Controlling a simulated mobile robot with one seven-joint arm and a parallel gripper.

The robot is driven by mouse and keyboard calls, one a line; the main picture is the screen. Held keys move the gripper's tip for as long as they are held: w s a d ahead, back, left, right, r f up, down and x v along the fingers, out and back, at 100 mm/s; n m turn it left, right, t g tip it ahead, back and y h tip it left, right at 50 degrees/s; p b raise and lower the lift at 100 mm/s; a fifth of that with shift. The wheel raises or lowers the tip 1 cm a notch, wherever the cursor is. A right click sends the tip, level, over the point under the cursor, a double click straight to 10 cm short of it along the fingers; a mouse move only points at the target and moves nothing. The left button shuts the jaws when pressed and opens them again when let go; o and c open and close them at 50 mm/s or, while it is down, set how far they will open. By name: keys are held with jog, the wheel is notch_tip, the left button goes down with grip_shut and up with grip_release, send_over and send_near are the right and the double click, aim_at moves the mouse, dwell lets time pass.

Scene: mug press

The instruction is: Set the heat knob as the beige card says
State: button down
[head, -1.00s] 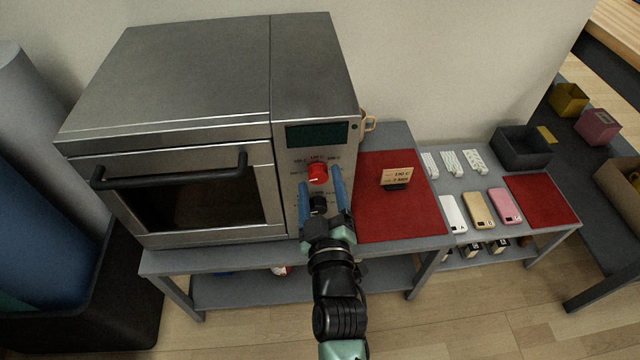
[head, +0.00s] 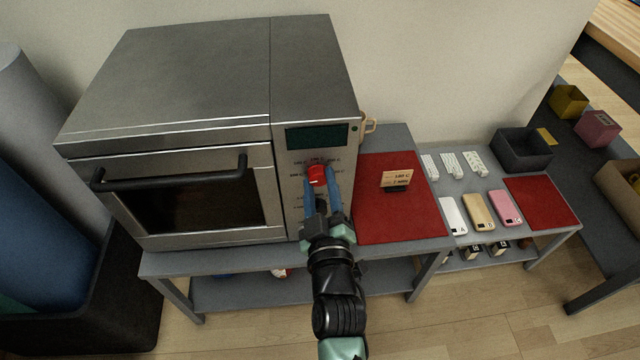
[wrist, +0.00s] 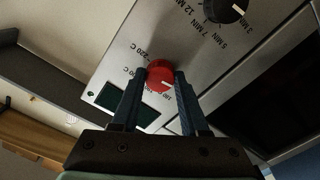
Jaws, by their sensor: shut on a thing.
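The red heat knob (head: 317,175) is on the oven's right-hand control panel. In the wrist view the knob (wrist: 160,75) has a white pointer line and sits between my two blue fingers. My gripper (head: 324,190) is shut on the knob. A printed scale surrounds it; the mark by the pointer seems to begin with 180, and 220 C lies further round. The beige card (head: 397,178) stands on the red mat (head: 400,215) and seems to read 180 C and 7 MIN, in small print.
A black time knob (wrist: 227,10) with minute marks is on the same panel. The dark display (head: 316,135) is above the red knob. The oven door handle (head: 170,176) juts out at the left. A beige mug (head: 368,123) stands behind the oven's right side.

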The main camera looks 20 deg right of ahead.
jog(key=m, duration=0.4)
jog(key=shift+p, duration=0.3)
jog(key=m, duration=0.6)
jog(key=shift+p, duration=0.35)
jog(key=m, duration=0.5)
jog(key=shift+p, duration=0.3)
jog(key=m, duration=0.4)
jog(key=shift+a, duration=0.1)
jog(key=shift+m, duration=0.4)
jog(key=shift+c, duration=2.1)
grip_release()
